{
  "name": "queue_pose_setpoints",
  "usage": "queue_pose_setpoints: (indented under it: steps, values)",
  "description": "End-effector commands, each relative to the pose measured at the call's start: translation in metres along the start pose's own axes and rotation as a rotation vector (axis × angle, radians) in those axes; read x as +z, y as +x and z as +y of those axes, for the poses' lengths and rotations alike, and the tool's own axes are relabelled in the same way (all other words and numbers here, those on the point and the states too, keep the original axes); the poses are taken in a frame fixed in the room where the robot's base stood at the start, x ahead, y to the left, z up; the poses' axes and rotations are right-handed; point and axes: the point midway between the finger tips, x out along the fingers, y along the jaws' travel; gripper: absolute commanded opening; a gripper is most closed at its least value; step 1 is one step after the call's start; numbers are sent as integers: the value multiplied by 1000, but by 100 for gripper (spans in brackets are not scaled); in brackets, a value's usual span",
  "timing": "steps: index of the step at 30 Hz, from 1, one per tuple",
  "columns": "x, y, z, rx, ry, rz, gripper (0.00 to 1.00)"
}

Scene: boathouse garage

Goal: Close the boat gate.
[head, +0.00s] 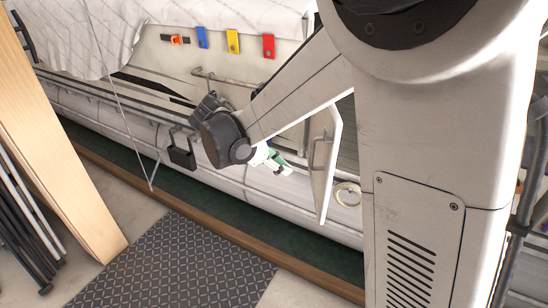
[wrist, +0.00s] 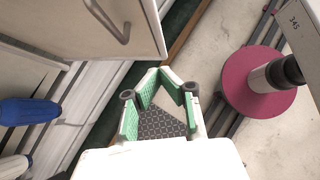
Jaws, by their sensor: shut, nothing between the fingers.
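The boat gate (head: 327,160) is a pale panel with a grey bar handle (head: 317,152). In the head view it stands open, angled out from the boat's side over the white tube. In the wrist view the gate (wrist: 60,25) fills the upper left, with its handle (wrist: 112,18) near the top. My gripper (head: 275,163), with green pads, is left of the gate in the head view, partly hidden by my arm. In the wrist view my gripper (wrist: 162,76) is shut and empty, below and right of the gate, apart from the handle.
The boat's white tube (head: 220,178) runs along a wooden edge (head: 215,223). A patterned mat (head: 170,265) lies on the floor. The wrist view shows a red disc (wrist: 246,95) with a dark post at right and blue-handled objects (wrist: 28,111) at left. A wooden panel (head: 60,140) stands at left.

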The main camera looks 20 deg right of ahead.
Motion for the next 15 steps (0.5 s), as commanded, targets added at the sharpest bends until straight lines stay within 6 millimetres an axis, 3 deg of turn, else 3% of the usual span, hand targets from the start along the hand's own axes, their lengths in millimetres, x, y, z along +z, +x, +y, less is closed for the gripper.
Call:
queue_pose_setpoints:
  steps: [8, 15]
  values:
    - [-4, 13, 2, -13, -28, -22, 0]
    - [-3, 54, 2, -13, -26, -21, 0]
